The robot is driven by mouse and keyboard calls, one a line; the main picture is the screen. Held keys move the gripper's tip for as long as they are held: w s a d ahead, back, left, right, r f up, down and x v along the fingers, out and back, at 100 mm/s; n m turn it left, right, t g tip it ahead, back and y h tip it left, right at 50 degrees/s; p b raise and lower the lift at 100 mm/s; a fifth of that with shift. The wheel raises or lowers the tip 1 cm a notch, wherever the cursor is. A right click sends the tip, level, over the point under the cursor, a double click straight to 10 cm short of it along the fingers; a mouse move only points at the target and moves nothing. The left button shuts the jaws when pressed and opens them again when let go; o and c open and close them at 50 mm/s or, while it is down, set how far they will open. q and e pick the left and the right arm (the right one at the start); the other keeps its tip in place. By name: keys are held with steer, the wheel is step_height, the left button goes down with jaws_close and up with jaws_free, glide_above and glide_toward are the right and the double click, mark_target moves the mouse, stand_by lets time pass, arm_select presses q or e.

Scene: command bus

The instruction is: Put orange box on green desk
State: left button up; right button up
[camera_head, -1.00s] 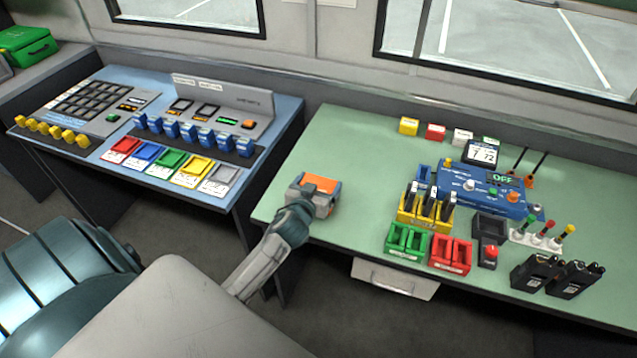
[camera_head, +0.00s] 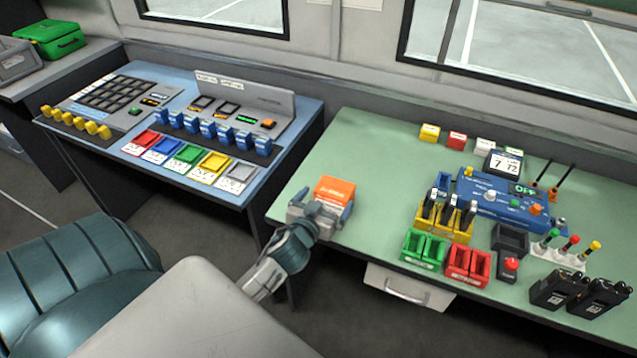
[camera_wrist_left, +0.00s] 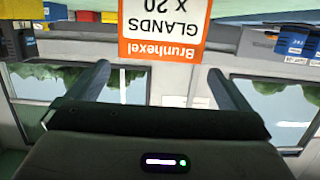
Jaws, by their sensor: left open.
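The orange box (camera_head: 335,190), orange and white with printed text, rests on the green desk (camera_head: 375,160) near its left front edge. It shows close up in the left wrist view (camera_wrist_left: 165,25), upside down. My left gripper (camera_head: 322,206) is open at the near side of the box. In the wrist view its two fingers stand apart, left and right of the box, with visible gaps; the box lies at and beyond the fingertips (camera_wrist_left: 158,72). My right gripper is not in view.
Red and green trays (camera_head: 424,248), a yellow holder (camera_head: 446,219) and a blue OFF panel (camera_head: 500,197) stand to the right on the desk. The desk behind the box is clear. A blue console (camera_head: 185,130) stands left, across a gap. A teal seat (camera_head: 75,270) is at lower left.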

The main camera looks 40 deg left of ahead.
arm_select(q)
steer(key=v, duration=0.4)
steer(key=shift+b, duration=0.35)
steer(key=shift+s+r, duration=0.1)
steer(key=shift+s, duration=0.15)
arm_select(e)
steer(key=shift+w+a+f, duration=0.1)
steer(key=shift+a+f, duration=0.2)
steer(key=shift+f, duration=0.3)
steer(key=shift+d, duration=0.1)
